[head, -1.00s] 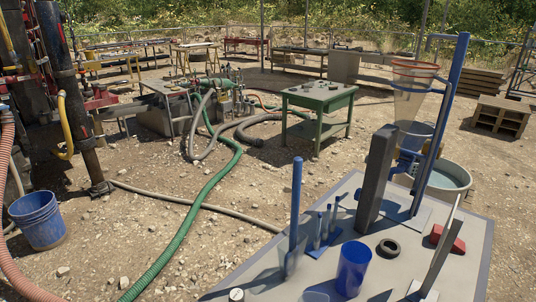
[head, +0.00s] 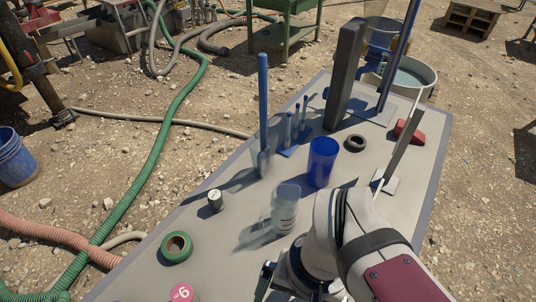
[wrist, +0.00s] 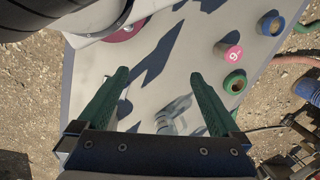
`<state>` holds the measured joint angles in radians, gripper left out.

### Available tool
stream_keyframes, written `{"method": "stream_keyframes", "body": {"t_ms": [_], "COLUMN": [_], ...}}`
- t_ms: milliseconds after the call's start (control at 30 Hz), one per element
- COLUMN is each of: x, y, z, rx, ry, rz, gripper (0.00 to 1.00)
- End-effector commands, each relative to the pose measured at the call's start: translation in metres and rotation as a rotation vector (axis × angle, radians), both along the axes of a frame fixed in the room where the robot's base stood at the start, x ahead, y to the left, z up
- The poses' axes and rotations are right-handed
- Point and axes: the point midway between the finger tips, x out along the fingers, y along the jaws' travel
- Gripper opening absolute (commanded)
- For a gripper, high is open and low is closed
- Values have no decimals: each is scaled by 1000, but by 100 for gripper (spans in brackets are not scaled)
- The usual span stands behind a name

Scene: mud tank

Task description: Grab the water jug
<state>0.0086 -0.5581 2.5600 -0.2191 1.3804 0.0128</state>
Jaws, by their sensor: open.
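A clear jug-like container (head: 284,208) with a pale label stands on the grey table (head: 235,245) in the head view, left of my white arm. It looks like the water jug. A clear object (wrist: 178,110), probably the same jug, shows in the wrist view low between my fingers, partly hidden by the gripper body. My gripper (wrist: 159,73) has its two green fingers spread wide apart with nothing held between them. The gripper itself cannot be made out in the head view.
A blue cup (head: 322,162) stands behind the jug. A small weight (head: 215,200), green ring (head: 177,247) and pink disc (head: 182,293) lie to its left. A tall dark post (head: 345,75), clear tube (head: 264,163) and red block (head: 409,131) stand farther back.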

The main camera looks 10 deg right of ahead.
Motion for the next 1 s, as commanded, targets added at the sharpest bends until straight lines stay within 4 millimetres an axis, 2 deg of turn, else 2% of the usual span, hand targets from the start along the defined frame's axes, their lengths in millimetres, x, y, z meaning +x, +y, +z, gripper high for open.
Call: {"method": "stream_keyframes", "body": {"t_ms": [367,467,533,600,700,733,833,933,1000], "x": [2,37,85,136,197,210,239,246,245], "y": [0,-3,-6,-8,-7,-6,-4,-4,-4], "z": [1,9,14,10,-6,-12,-25,-40,-59], "rx": [-1,-21,-50,-78,-109,-117,-132,-136,-134], "ry": [-1,-15,-36,-57,-79,-82,-92,-93,-91], "rz": [9,140,320,515,750,806,927,964,964], "gripper": [99,99,99,99,99,99,99,99,99]}}
